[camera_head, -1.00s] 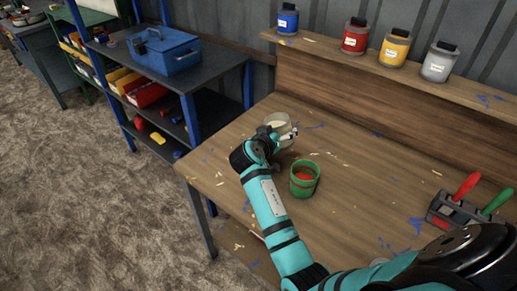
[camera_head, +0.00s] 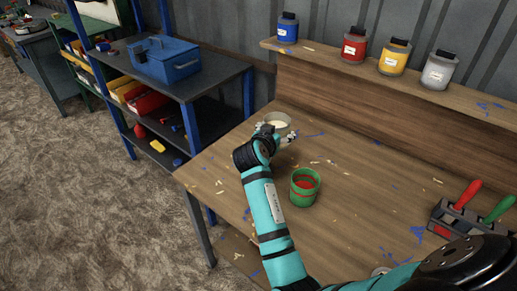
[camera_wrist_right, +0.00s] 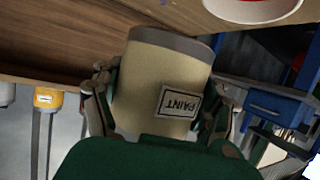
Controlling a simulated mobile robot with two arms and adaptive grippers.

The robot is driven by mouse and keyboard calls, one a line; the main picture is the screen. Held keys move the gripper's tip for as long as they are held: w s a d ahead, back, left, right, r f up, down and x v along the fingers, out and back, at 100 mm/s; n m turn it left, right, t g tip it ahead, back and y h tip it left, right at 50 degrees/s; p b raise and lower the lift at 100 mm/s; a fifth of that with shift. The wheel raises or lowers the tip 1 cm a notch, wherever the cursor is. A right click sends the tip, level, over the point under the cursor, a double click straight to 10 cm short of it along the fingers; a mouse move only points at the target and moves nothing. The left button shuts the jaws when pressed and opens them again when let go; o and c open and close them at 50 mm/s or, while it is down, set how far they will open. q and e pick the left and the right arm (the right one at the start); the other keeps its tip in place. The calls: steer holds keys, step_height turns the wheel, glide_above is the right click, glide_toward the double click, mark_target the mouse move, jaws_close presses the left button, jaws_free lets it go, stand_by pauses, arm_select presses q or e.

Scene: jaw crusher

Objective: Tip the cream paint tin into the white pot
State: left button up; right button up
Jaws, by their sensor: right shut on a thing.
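The cream paint tin (camera_head: 277,119) is at the far left end of the bench in the head view, its open top facing up with pale content. In the right wrist view the tin (camera_wrist_right: 160,80) fills the middle, its PAINT label upside down. My right gripper (camera_head: 275,133) is shut around the tin, with a finger on each side in the wrist view (camera_wrist_right: 160,105). A whitish rounded rim (camera_wrist_right: 250,10) with red beside it is cut off at the top of the wrist view; I cannot tell if it is the white pot. My left gripper is out of view.
A green pot with red content (camera_head: 305,188) stands on the bench, right of my forearm. A rack with red and green handles (camera_head: 470,215) is at the right. Paint jars (camera_head: 354,45) line the back ledge. A blue toolbox (camera_head: 165,60) sits on the shelf at left.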

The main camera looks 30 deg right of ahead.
steer(key=shift+r, duration=0.8)
